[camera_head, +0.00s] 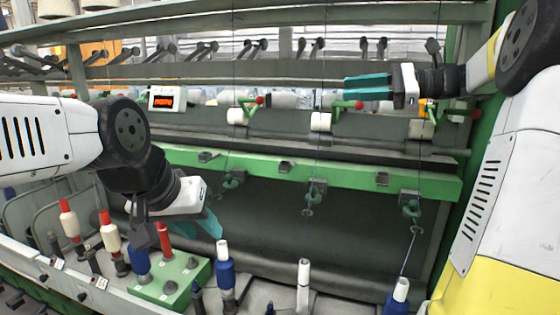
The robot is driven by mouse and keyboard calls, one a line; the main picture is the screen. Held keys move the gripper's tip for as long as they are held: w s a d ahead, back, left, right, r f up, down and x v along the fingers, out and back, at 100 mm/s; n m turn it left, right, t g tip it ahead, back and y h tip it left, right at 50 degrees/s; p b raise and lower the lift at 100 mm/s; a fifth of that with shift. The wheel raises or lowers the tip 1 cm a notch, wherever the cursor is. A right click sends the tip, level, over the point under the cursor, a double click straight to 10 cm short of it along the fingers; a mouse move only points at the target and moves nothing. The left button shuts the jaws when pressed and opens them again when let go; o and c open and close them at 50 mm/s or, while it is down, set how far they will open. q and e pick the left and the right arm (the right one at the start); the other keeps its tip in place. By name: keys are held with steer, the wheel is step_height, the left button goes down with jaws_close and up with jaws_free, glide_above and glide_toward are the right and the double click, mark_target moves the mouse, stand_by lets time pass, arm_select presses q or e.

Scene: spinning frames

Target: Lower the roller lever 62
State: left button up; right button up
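Several green levers with red knobs sit along the machine's upper rail. One lever (249,103) is at centre-left, another lever (345,105) is at the centre and a third (457,116) is at the right. No number is readable, so I cannot tell which is 62. My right gripper (346,87) has teal fingers pointing left, just above the centre lever in the picture; contact cannot be told. My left gripper (212,228) hangs low at the left, its teal fingers pointing down-right near the bobbins. Neither gripper visibly holds anything; finger gaps are unclear.
White rollers (320,121) sit by the levers. A green beam (330,174) crosses below, with hooks hanging under it. Blue and white bobbins (225,270) and red ones (68,220) stand along the front. A red-lit display (167,99) is at left. A green post stands at right.

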steer(key=s+a+f+n+g+h, duration=0.1)
steer(key=s+a+f+n+h, duration=0.25)
steer(key=s+f, duration=0.3)
steer(key=s+a+f+n+g+h, duration=0.1)
steer(key=s+a+f+n+h, duration=0.25)
steer(key=s+f, duration=0.3)
steer(key=s+d+f+n+t+h, duration=0.3)
steer(key=s+f+n+h, duration=0.3)
steer(key=s+f+n, duration=0.3)
steer(key=shift+d+h, duration=0.4)
steer(key=shift+d, duration=0.05)
